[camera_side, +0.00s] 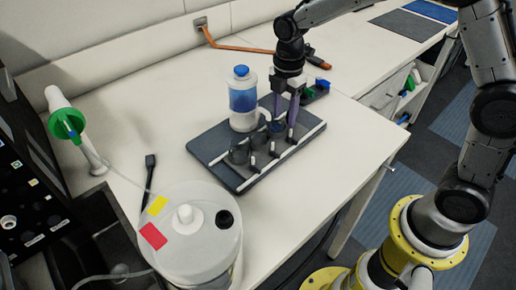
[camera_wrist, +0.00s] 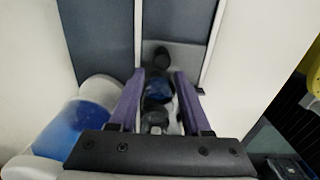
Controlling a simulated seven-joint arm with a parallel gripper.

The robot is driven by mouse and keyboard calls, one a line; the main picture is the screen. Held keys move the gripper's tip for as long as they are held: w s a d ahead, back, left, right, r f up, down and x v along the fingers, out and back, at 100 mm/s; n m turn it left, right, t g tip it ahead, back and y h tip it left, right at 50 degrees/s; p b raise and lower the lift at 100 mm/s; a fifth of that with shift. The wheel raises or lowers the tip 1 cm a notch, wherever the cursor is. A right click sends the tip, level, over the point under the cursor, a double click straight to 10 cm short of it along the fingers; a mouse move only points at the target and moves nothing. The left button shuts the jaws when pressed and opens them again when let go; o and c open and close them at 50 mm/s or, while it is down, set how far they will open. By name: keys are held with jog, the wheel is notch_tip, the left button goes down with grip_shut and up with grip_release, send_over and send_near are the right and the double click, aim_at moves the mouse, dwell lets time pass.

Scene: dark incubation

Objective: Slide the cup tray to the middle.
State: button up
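The cup tray (camera_side: 207,150) is a dark grey board with a white rail, lying flat on the white bench in the side view. Contact is unclear. The tray (camera_wrist: 100,40) shows beyond.
A bottle with blue liquid (camera_side: 242,98) stands at the tray's back edge, close to my gripper. A large round translucent container (camera_side: 185,250) stands at the front left. A black stick-like tool (camera_side: 149,180) lies left of the tray.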

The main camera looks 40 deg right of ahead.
jog(key=shift+a, duration=0.3)
jog(key=shift+r, duration=2.25)
